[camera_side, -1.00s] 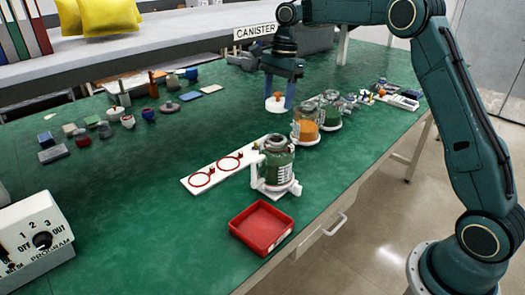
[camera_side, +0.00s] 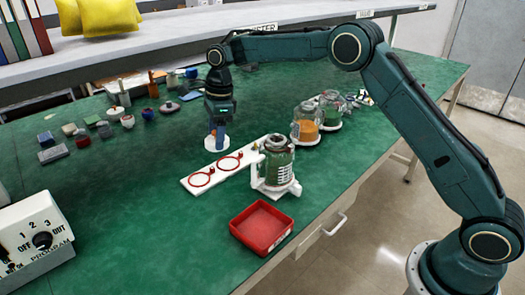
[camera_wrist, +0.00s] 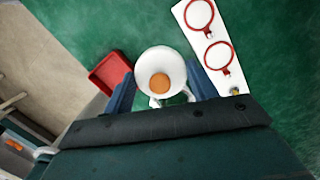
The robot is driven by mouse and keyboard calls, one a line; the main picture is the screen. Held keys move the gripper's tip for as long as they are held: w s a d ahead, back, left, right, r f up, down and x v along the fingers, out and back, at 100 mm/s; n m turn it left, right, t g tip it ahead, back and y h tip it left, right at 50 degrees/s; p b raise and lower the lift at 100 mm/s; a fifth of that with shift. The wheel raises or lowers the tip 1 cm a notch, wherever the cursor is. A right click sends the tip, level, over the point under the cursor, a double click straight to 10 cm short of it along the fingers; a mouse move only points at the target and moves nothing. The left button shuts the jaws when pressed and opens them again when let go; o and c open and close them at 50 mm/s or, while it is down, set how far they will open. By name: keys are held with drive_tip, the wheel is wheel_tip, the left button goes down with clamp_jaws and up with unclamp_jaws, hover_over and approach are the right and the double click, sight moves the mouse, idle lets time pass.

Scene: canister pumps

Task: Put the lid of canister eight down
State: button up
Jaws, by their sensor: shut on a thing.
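My gripper (camera_side: 217,131) is shut on a white round lid (camera_side: 210,144) with an orange knob. In the wrist view the lid (camera_wrist: 158,57) and its orange knob (camera_wrist: 160,84) sit between the two blue fingers (camera_wrist: 160,88). The lid is held above the green table, just behind a white board (camera_side: 210,177) with two red rings; the board also shows in the wrist view (camera_wrist: 213,67). A canister with green contents (camera_side: 279,165) stands open-topped in a white holder (camera_side: 277,191) at the board's right end. I cannot read which canister is number eight.
A red tray (camera_side: 263,226) lies in front of the holder. A jar with orange contents (camera_side: 307,122) and a green one (camera_side: 330,108) stand behind right. Small blocks and pots crowd the back left. A control box (camera_side: 32,240) is front left; the middle left table is clear.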

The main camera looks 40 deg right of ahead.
hover_over(221, 200)
drive_tip(key=f, duration=1.5)
drive_tip(key=shift+s+d+f, duration=0.1)
drive_tip(key=shift+d+f, duration=0.25)
drive_tip(key=shift+f, duration=0.05)
drive_tip(key=shift+f, duration=2.15)
drive_tip(key=shift+f, duration=0.15)
drive_tip(key=o, duration=0.9)
drive_tip(key=shift+o, duration=0.2)
wheel_tip(221, 200, up, 12)
drive_tip(key=d, duration=0.1)
drive_tip(key=shift+s+d, duration=0.35)
